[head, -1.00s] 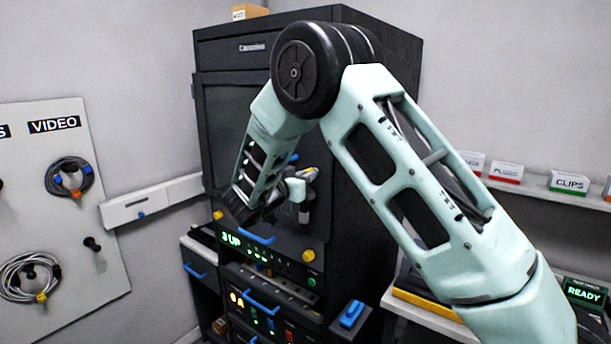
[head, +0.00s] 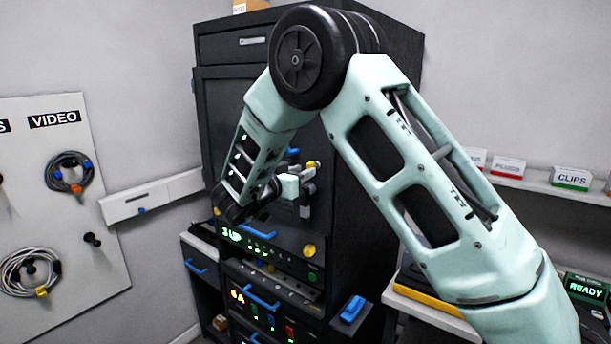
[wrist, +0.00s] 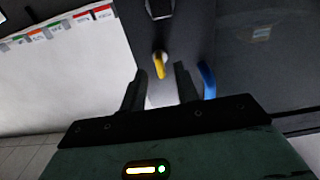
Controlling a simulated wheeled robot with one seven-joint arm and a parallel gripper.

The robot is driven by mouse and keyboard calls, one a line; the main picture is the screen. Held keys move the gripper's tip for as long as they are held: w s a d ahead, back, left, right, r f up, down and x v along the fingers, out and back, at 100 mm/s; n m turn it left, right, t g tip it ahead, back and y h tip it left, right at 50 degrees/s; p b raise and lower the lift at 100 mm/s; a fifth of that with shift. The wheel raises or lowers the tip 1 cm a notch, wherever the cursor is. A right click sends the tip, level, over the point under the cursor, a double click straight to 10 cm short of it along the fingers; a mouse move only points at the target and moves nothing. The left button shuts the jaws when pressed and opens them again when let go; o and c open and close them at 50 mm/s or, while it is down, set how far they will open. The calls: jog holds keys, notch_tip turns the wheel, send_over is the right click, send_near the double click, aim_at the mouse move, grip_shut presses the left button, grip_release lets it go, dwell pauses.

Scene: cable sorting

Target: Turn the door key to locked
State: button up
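The door key (wrist: 160,64) has a yellow grip and sits on the dark cabinet door, seen in the wrist view ahead of my fingers. In the head view its yellow part (head: 313,164) shows just above my gripper (head: 306,192). My gripper (wrist: 160,84) is open in the wrist view, with its two dark fingers apart. The key lies ahead of the gap between them, and nothing appears held. A blue handle (wrist: 208,80) is just right of the right finger. My arm hides part of the cabinet door (head: 222,115) in the head view.
Below the door are lit panels with blue handles (head: 258,231) and a yellow knob (head: 309,250). A shelf with boxes (head: 570,178) and a bench are to the right. A board with cables (head: 68,172) is at the left.

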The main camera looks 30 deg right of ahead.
jog(key=b+v, duration=0.5)
jog(key=v, duration=0.9)
jog(key=shift+a+b, duration=0.3)
jog(key=shift+b, duration=0.05)
jog(key=shift+s, duration=0.1)
